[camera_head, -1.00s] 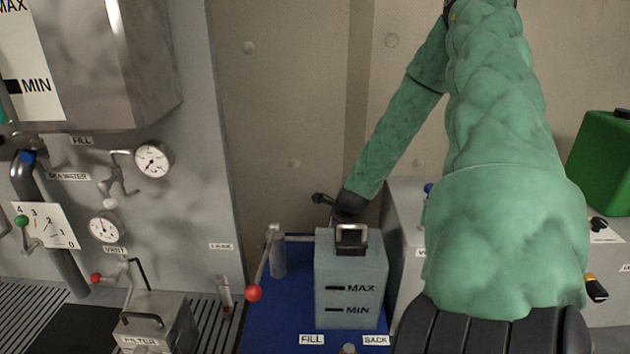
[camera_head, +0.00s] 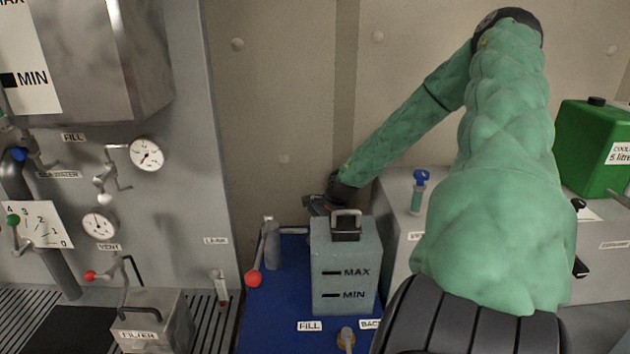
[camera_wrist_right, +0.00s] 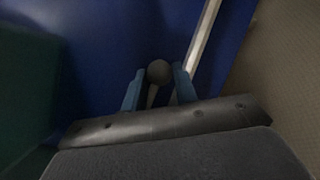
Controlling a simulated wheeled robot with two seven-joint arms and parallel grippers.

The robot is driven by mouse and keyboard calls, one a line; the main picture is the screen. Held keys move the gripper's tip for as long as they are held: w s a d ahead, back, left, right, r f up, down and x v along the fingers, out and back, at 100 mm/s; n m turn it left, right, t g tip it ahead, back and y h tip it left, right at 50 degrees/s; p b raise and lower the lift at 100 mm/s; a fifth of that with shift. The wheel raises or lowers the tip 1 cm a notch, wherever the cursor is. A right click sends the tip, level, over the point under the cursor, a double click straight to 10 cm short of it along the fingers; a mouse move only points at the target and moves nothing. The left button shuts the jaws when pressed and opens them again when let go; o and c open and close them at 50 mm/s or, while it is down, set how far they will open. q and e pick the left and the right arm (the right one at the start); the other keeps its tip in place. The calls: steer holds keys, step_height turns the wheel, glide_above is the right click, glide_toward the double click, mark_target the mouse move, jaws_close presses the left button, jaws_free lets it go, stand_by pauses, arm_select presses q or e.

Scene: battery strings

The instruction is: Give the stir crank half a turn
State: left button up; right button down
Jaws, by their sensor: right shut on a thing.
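In the head view my right arm reaches behind the blue-grey MAX/MIN box (camera_head: 335,262), where my right gripper (camera_head: 316,206) partly shows; its fingertips are hidden. In the right wrist view my right gripper (camera_wrist_right: 158,88) has its blue fingers on both sides of a dark round knob (camera_wrist_right: 159,71) on a short stem, shut on it. I take this knob to be the crank's handle. A pale rod (camera_wrist_right: 204,35) runs close beside it over a blue surface. In the head view, a grey post (camera_head: 271,245) stands left of the box. My left gripper is not in view.
A lever with a red ball (camera_head: 253,279) hangs by the post on the blue base (camera_head: 277,325). A filter box (camera_head: 150,322) and wall panel with gauges stand left. A grey cabinet (camera_head: 398,215) and green canister (camera_head: 592,150) are right. The back wall is close behind my gripper.

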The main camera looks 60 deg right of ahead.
steer(key=shift+a, duration=0.1)
steer(key=shift+n, duration=0.3)
steer(key=c, duration=1.1)
jaws_free()
steer(key=shift+r, duration=0.25)
steer(key=shift+s+r, duration=0.15)
steer(key=shift+r, duration=0.05)
steer(key=shift+d+r+b, duration=0.2)
steer(key=shift+r+b, duration=0.1)
steer(key=shift+b, duration=0.05)
steer(key=b+v, duration=0.1)
steer(key=v, duration=0.2)
steer(key=shift+d, duration=0.1)
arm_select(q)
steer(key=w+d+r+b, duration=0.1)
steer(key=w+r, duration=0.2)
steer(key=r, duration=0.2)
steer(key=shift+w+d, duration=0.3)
arm_select(e)
steer(key=shift+v, duration=1.6)
steer(key=shift+s, duration=0.1)
